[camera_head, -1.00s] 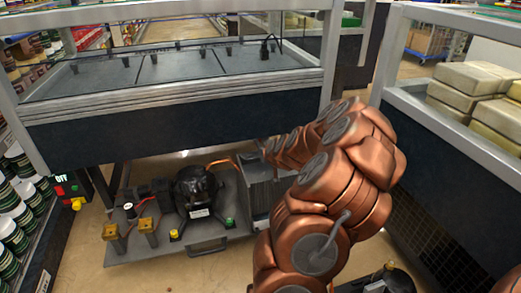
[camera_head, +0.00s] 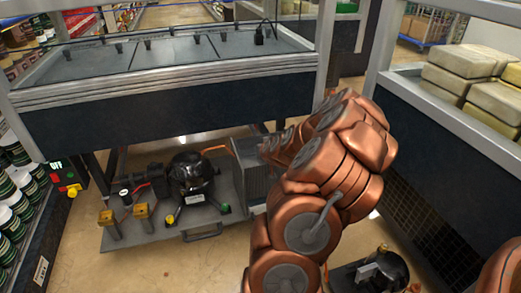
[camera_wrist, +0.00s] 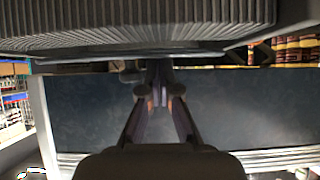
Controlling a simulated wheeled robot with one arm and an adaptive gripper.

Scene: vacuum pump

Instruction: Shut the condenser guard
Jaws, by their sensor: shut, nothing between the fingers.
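The condenser (camera_head: 252,165), a grey finned box, sits at the right end of the pump tray (camera_head: 180,228) under the freezer case. My arm covers its right side. In the wrist view a grey ribbed panel (camera_wrist: 140,25), apparently part of the condenser or its guard, spans the top. I cannot tell how far the guard stands open. My gripper (camera_wrist: 160,88) is shut and empty, with its tips close to the lower edge of that panel. Contact cannot be made out. In the head view my gripper is small and mostly behind my arm, beside the condenser.
A black compressor (camera_head: 192,173) with cables stands on the tray. A switch box (camera_head: 67,178) marked OFF hangs at the left. The freezer case (camera_head: 180,115) overhangs the tray. Another case (camera_head: 440,125) stands at the right. Bare floor (camera_head: 165,265) lies in front.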

